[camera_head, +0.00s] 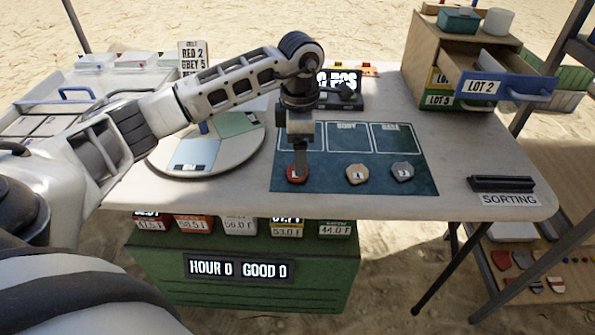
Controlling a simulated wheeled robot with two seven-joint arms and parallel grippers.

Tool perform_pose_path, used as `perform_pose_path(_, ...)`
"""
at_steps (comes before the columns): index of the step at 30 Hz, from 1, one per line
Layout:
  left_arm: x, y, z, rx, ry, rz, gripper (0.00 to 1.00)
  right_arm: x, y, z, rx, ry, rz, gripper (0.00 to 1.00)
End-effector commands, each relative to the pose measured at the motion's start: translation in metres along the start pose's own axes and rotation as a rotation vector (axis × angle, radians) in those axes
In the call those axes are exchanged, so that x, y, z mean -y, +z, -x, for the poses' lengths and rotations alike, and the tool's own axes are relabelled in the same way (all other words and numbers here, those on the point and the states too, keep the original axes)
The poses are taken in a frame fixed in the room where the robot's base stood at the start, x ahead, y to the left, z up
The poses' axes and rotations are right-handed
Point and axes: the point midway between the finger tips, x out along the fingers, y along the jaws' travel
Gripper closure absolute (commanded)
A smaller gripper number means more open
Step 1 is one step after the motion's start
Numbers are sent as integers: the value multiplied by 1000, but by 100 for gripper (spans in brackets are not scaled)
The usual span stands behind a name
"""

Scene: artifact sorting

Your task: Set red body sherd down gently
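The red body sherd (297,174) is at the front left of the dark teal mat (350,188), below the printed boxes. My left gripper (299,168) points straight down, its fingertips at the sherd's upper part and covering some of it. The fingers are seen edge-on, so I cannot tell whether they are closed on the sherd, or whether it rests fully on the mat. A tan sherd (358,175) and a grey sherd (403,172) lie to its right on the mat. My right gripper is not in view.
A round turntable (225,160) with coloured sections stands left of the mat. A small display device (345,90) is behind the mat. A wooden drawer unit (425,55) with an open LOT 2 drawer (480,87) stands back right. Table near the SORTING label (509,200) is mostly clear.

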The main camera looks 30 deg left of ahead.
Motion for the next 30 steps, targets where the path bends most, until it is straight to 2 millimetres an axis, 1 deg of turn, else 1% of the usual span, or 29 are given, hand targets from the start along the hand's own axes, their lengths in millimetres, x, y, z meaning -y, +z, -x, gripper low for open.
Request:
perform_pose_path(9, -6, -4, -43, 0, -2, 0, 20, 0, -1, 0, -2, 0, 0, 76)
perform_pose_path(13, -6, -4, -50, 1, -2, 0, 20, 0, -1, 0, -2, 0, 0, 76)
perform_pose_path(19, -6, -4, -50, 1, -1, 0, 20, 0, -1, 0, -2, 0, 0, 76)
perform_pose_path(20, -6, -4, -50, 1, -1, 0, 28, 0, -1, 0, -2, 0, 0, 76)
perform_pose_path(21, -6, -4, -50, 1, -1, 0, 39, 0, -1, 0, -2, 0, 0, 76)
perform_pose_path(23, -6, -4, -50, 1, -1, 0, 56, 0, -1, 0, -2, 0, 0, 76)
perform_pose_path(24, -6, -4, -50, 1, -1, 0, 67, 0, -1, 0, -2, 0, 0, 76)
perform_pose_path(30, -6, -4, -50, 1, -1, 0, 68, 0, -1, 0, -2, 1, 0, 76)
